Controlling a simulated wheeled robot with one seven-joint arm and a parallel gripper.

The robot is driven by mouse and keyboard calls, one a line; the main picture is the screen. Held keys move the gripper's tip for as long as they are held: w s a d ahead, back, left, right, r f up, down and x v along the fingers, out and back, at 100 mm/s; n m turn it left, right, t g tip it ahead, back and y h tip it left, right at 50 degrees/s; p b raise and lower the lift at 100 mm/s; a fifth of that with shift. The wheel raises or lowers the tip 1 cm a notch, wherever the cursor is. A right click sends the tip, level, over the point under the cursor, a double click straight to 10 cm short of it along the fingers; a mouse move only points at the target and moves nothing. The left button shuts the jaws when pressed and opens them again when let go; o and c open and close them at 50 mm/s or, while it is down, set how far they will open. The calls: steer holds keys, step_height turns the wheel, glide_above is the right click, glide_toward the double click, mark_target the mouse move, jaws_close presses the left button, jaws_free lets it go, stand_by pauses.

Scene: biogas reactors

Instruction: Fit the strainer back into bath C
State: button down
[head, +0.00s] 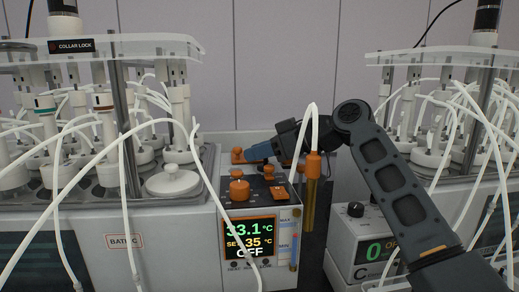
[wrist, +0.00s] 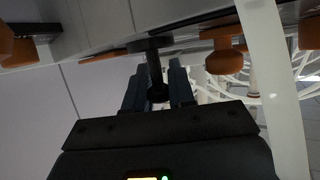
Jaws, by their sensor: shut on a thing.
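My gripper (head: 258,152) is above the back of the control unit in the head view, its blue-grey fingers pointing left. In the wrist view its two fingers (wrist: 158,92) are shut on a dark stem with a wider dark disc, which I take to be the strainer (wrist: 154,66). The disc is close to the unit's light surface; I cannot tell whether it is seated. Bath C (head: 124,241) is at the left, its label partly crossed by a white hose. The control unit's display (head: 250,234) reads 33.1 °C, set 35 °C, OFF.
Orange knobs (head: 239,188) stand on the control unit's top. A white hose (head: 307,112) with an orange fitting hangs beside my gripper. White lidded reactors (head: 172,181) and looping hoses fill the left bath. Another controller (head: 372,245) stands at the right.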

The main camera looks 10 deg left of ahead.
steer(key=c, duration=0.9)
jaws_free()
steer(key=shift+b+v, duration=0.55)
steer(key=shift+v, duration=3.3)
